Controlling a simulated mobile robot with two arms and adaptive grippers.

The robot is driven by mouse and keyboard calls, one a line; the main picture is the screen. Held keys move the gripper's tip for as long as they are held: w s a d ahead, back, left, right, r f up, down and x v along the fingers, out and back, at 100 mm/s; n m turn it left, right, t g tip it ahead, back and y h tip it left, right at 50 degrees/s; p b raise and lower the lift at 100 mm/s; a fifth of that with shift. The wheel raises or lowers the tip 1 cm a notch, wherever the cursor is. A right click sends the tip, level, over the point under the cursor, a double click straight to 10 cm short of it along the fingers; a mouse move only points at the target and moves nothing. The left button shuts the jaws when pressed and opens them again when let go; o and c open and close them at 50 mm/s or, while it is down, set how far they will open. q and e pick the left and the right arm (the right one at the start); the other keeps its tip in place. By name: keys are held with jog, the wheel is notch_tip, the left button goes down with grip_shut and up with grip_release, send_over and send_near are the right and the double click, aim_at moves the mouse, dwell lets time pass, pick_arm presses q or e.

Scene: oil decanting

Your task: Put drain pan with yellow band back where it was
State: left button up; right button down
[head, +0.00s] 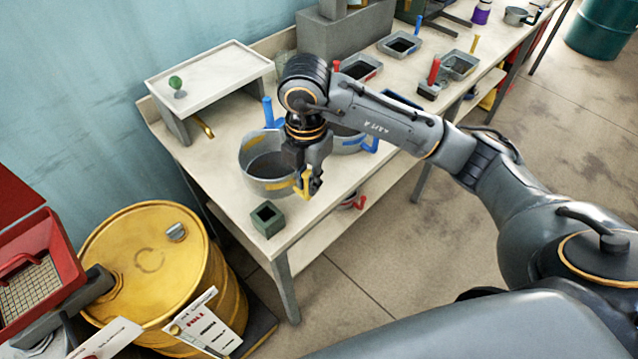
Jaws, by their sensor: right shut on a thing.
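The drain pan with the yellow band (258,168) is a round grey metal pan on the near left part of the workbench, with a yellow handle (302,184) at its right side. My right gripper (311,185) reaches down over the pan's right rim and is shut on the yellow handle. The gripper and wrist hide part of the pan's right side. The pan looks upright; whether its base touches the bench cannot be told. My left gripper is not in view.
Another round pan with blue handles (350,141) stands close behind the wrist. A small green box (267,219) sits near the front edge. A white raised shelf (210,77) stands at the back left. A yellow drum (155,265) is left of the bench.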

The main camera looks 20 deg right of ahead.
jog(key=w+d+f+p, duration=0.1)
jog(key=f, duration=0.2)
jog(key=w+d+f+p, duration=0.1)
jog(key=d+f, duration=0.1)
jog(key=w+d+f+p, duration=0.1)
jog(key=f, duration=0.2)
jog(key=shift+d+f, duration=0.15)
jog(key=shift+f, duration=0.35)
jog(key=c, duration=1.3)
grip_release()
jog(key=shift+f, duration=0.1)
